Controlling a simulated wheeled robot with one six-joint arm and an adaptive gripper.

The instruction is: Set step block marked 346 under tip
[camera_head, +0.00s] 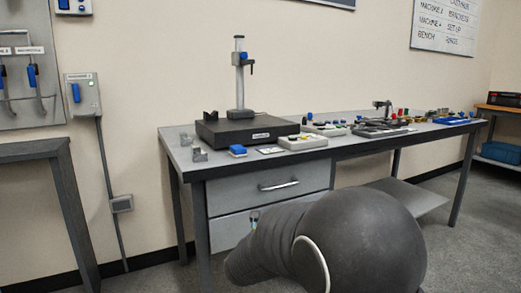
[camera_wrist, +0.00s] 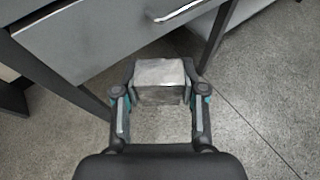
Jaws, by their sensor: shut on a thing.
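My gripper (camera_wrist: 160,92) is shut on a grey metal block (camera_wrist: 160,74), held between its two fingers. No marking is readable on the block, so I cannot tell whether it is 346. In the head view the block is hidden, and my dark arm covers the front of the bench. A height stand with a dark base (camera_head: 247,131) and a metal column (camera_head: 239,75) stands on the bench. A small clamp sits on the column, and its tip is too small to make out. Two small grey blocks, one (camera_head: 186,139) behind the other (camera_head: 199,155), stand at the bench's left end.
The grey bench (camera_head: 215,167) has drawers (camera_head: 268,188) below; their front is close behind the held block in the wrist view. A blue item (camera_head: 238,150), a tray (camera_head: 303,142) and several small tools crowd the top. A dark table (camera_head: 35,150) stands left.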

